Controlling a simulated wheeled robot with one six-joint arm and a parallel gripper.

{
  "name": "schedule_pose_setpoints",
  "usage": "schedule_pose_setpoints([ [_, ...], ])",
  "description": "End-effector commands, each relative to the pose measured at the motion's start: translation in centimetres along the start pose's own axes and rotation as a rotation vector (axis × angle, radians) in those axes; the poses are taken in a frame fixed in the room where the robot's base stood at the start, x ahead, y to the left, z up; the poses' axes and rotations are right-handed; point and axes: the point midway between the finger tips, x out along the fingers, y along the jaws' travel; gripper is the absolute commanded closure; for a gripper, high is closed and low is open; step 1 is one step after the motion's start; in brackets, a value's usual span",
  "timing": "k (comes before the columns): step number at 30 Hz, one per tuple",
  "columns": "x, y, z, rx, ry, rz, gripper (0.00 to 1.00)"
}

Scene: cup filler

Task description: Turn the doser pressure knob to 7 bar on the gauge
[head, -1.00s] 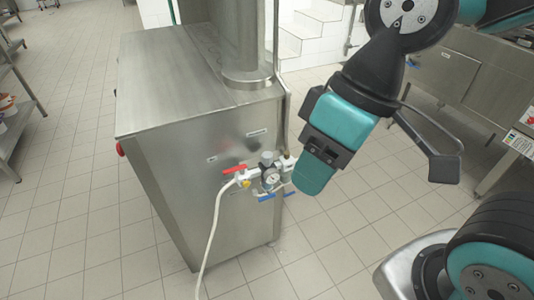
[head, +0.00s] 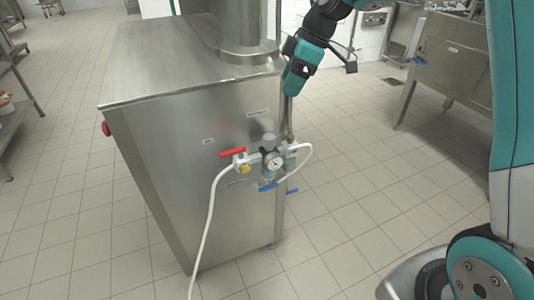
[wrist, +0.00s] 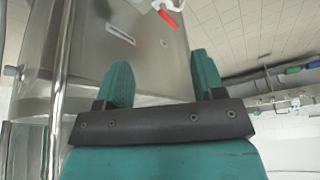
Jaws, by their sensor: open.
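The doser pressure knob (head: 268,140) is a grey cap on top of the regulator, on the front of the steel cabinet. The round white gauge (head: 274,162) sits just below it; its needle is too small to read. My gripper (head: 290,88) is above and slightly right of the knob, apart from it, near the cabinet's right edge. In the wrist view my gripper (wrist: 163,75) has its two teal fingers spread with nothing between them. There, a red handle (wrist: 168,18) shows at the top edge; the knob and gauge are not visible.
The red valve handle (head: 232,152) is left of the knob, and a blue handle (head: 268,187) is below the gauge. A white hose (head: 208,225) hangs at the left. The steel cabinet (head: 190,70) carries a vertical pipe.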

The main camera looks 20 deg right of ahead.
Motion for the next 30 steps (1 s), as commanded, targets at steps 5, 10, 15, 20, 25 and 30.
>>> schedule_pose_setpoints([
  [5,2.0,3.4,1.9,-0.069,0.003,0.013,0.37],
  [10,3.8,3.4,1.8,-0.076,0.002,0.010,0.37],
  [15,7.5,3.4,1.8,-0.075,0.002,0.008,0.37],
  [20,11.2,3.4,1.8,-0.075,0.001,0.008,0.37],
  [25,14.9,3.5,1.8,-0.075,0.001,0.008,0.37],
  [30,17.6,3.6,1.8,-0.074,0.002,0.011,0.37],
])
